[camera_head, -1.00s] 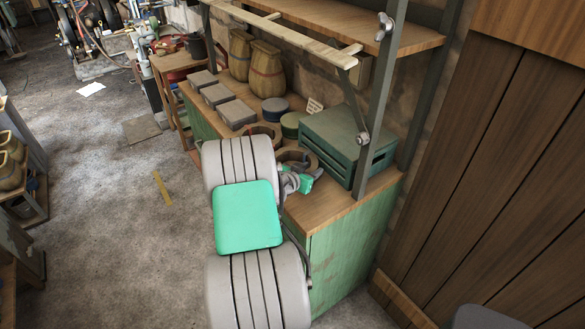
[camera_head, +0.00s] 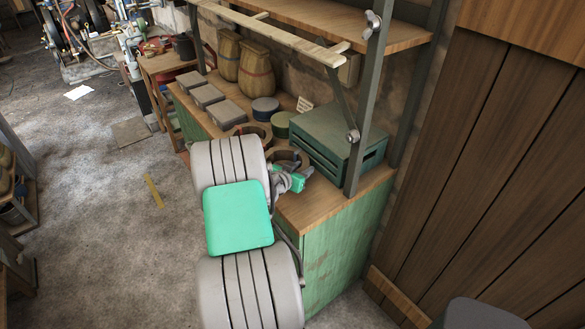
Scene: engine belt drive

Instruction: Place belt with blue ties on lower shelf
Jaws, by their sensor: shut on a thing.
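My gripper (camera_head: 304,172) is low over the near end of the wooden worktop, left of the green crate, partly hidden by my own arm. It is shut on a dark round belt (camera_head: 289,156), which shows just behind the jaws. The colour of its ties cannot be made out. Another round belt (camera_head: 252,130) lies on the worktop farther back and to the left, with a bit of red on it. A wooden shelf (camera_head: 335,22) runs above the worktop on grey metal posts.
A green slatted crate (camera_head: 337,138) stands right of the gripper by a post. Round tins (camera_head: 265,108), several grey boxes (camera_head: 208,96) and two sacks (camera_head: 257,68) stand farther back. A pale slatted rail (camera_head: 285,34) overhangs the worktop. A wooden door (camera_head: 480,170) is at the right.

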